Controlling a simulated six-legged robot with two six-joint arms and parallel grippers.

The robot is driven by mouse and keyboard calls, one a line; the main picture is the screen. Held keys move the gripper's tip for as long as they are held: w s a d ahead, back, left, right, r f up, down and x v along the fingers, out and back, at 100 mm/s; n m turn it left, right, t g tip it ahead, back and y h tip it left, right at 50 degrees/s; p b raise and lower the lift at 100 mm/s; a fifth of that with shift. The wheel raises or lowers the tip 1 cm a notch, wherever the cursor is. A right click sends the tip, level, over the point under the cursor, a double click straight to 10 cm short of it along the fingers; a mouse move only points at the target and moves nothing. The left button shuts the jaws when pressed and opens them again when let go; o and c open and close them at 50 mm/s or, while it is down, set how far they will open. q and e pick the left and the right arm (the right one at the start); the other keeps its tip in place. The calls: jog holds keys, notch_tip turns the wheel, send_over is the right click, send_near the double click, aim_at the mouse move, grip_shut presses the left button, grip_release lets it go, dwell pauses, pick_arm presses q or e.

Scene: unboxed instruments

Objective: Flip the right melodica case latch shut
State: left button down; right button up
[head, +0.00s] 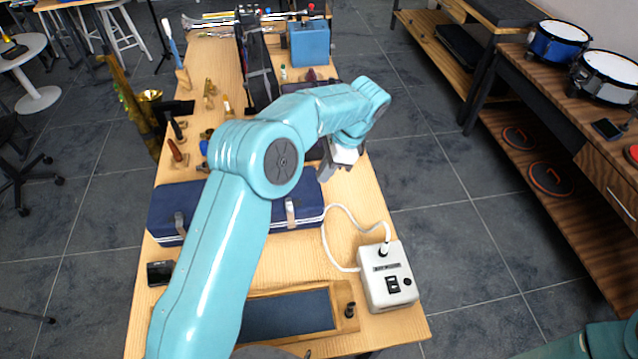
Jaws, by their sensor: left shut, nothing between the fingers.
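The dark blue melodica case (309,205) lies across the table, its middle covered by my left arm. Its right latch (290,213) is a light grey tab at the front edge; whether it is flipped up or down is too small to tell. The left latch (180,224) shows at the left part of the same edge. My left gripper (325,171) is shut and empty, beyond and to the right of the right latch, near the case's far right corner and apart from the latch. My right gripper is out of view; only a bit of that arm shows at the bottom right.
A white box with a switch (388,277) stands at the front right, its white cable looping near the case. A wooden tray with a dark inlay (289,316) lies in front, and a small black device (160,273) at left. Small tools and a blue case (309,45) stand farther back.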

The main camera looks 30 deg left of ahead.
pick_arm(q)
jog(key=v, duration=0.2)
jog(key=shift+w+r, duration=0.15)
jog(key=shift+r, duration=0.2)
jog(key=shift+w, duration=0.1)
